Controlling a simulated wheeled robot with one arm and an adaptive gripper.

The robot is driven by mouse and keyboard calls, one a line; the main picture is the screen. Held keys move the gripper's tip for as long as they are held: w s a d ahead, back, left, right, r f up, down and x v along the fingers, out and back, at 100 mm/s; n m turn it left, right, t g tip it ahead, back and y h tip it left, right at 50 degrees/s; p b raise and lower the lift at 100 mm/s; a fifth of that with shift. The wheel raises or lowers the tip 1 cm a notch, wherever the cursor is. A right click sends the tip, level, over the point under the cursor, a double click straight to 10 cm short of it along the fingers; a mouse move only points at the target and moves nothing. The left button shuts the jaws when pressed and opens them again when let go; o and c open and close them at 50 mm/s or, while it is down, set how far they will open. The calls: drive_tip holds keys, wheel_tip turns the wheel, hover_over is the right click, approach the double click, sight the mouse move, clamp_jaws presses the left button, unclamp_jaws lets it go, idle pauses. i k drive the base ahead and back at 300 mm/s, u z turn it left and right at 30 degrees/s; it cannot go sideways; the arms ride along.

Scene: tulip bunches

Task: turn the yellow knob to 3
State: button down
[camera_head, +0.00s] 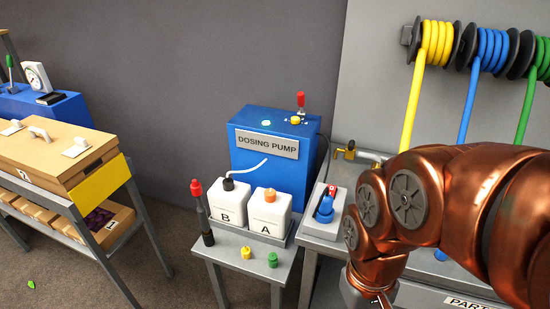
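The blue dosing pump (262,179) stands behind the small grey table in the middle of the picture. A small yellow knob (295,120) sits on its top face, near the back right, beside a red-topped lever (301,102). The knob's scale and setting are too small to read. My copper arm (410,205) fills the right side and bends down to the bottom edge. Its wrist is low and right of the pump, well apart from the knob. My gripper's fingers are cut off below the picture.
White canisters B (228,203) and A (269,211) stand before the pump. A yellow piece (246,252) and a green piece (272,259) lie on the table's front. A brass tap (346,151) and hose reels (437,42) are right.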

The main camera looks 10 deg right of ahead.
sight(294, 120)
drive_tip(key=u, duration=0.7)
drive_tip(key=i, duration=0.85)
drive_tip(key=u, duration=0.6)
